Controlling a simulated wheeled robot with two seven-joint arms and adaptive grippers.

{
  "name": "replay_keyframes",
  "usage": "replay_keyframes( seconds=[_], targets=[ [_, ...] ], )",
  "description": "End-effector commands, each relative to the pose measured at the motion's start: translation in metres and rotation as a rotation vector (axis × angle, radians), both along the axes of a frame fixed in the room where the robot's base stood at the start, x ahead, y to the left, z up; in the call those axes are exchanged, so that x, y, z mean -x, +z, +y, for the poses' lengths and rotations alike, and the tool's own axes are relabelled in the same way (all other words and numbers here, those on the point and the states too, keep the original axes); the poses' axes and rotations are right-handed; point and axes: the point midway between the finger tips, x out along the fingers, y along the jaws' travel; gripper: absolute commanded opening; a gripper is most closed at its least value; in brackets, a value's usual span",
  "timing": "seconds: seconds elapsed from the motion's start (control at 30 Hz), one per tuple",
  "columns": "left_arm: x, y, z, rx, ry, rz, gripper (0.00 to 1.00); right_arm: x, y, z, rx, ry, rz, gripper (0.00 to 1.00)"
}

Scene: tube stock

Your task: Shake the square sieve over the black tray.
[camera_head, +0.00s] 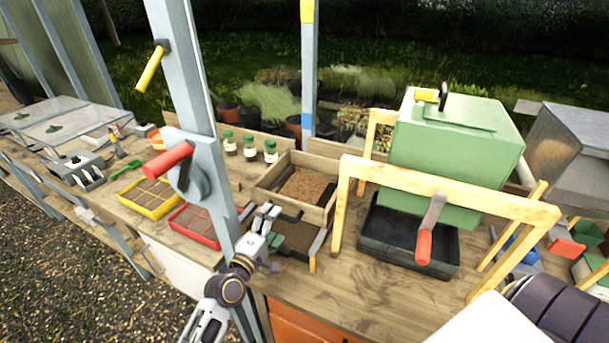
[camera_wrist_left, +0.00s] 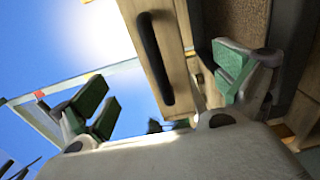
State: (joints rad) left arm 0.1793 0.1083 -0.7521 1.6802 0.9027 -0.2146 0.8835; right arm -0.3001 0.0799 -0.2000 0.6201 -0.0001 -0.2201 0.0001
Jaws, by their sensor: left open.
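The square sieve (camera_head: 328,194) is a wooden-framed box holding brown soil, standing level at the middle of the bench. A dark tray (camera_head: 319,238) with soil in it sits just below and in front of the sieve. My left gripper (camera_head: 265,222) is open at the sieve's near left corner. In the left wrist view the sieve's wooden wall with its dark handle (camera_wrist_left: 154,58) lies between my spread, green-padded fingers (camera_wrist_left: 168,88). Whether they touch it I cannot tell. My right gripper is out of view.
A grey post (camera_head: 190,90) rises left of my gripper. Yellow (camera_head: 150,197) and red (camera_head: 196,226) seed trays lie left. Several jars (camera_head: 250,150) stand behind.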

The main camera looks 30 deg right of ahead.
Motion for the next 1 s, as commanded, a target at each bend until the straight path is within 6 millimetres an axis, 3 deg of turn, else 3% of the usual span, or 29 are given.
replay_keyframes(
  seconds=[1.0],
  targets=[
    [0.03, 0.0, 0.039, -0.001, 0.0, 0.0, 0.98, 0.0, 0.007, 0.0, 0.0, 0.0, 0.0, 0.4]
  ],
)
